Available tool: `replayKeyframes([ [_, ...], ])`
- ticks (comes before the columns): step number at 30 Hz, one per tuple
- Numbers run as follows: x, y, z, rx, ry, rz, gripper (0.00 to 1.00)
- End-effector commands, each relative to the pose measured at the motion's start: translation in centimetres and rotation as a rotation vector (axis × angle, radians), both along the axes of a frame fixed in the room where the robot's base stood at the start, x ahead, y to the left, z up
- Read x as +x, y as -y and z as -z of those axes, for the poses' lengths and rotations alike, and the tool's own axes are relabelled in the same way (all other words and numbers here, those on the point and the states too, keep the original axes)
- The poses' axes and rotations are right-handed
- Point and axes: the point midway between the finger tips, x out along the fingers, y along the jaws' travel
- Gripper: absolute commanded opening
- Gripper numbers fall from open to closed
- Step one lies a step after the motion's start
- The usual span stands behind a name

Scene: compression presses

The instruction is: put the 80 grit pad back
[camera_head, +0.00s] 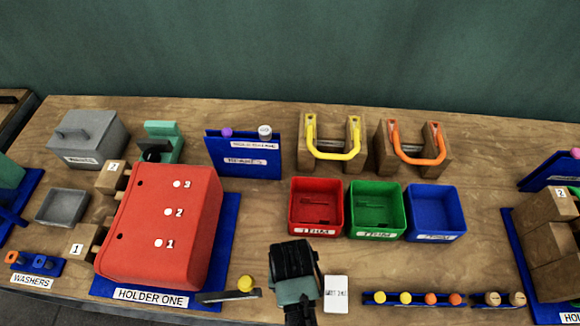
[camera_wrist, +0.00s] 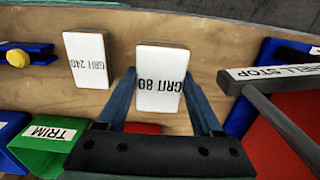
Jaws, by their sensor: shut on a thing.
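The 80 grit pad (camera_wrist: 158,79) is a white-topped block with a darker edge, printed "GRIT 80". In the wrist view it sits between the two fingers of my gripper (camera_wrist: 158,88), which is shut on it. It looks larger than the neighbouring pad, but its height above the table is unclear. In the head view my gripper (camera_head: 300,312) is at the front edge of the picture, and the pad in it is hidden. The 240 grit pad (camera_wrist: 88,60) lies on the wood beside it; it also shows in the head view (camera_head: 337,294), just right of my gripper.
Red (camera_head: 315,207), green (camera_head: 376,209) and blue (camera_head: 435,212) bins stand behind my gripper. A grey bar (camera_wrist: 272,78) labelled with "STOP" lies close by, beside the red holder (camera_head: 165,225). A blue rack (camera_head: 415,299) with yellow and orange knobs is to the right.

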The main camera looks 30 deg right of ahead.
Motion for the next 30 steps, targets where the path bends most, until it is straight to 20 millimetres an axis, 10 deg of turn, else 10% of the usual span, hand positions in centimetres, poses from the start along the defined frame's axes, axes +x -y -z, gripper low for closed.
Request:
replayKeyframes([
  [9, -0.1, 0.0, 3.9, 0.0, -0.002, -0.001, 0.15],
  [21, 0.0, 0.0, 4.5, 0.0, 0.0, -0.001, 0.15],
  [22, 0.0, 0.0, 4.5, 0.0, 0.0, -0.001, 0.69],
  [27, 0.0, 0.0, 4.4, 0.001, -0.001, 0.0, 0.97],
  [30, 0.0, 0.0, 4.4, 0.001, -0.001, 0.0, 0.97],
])
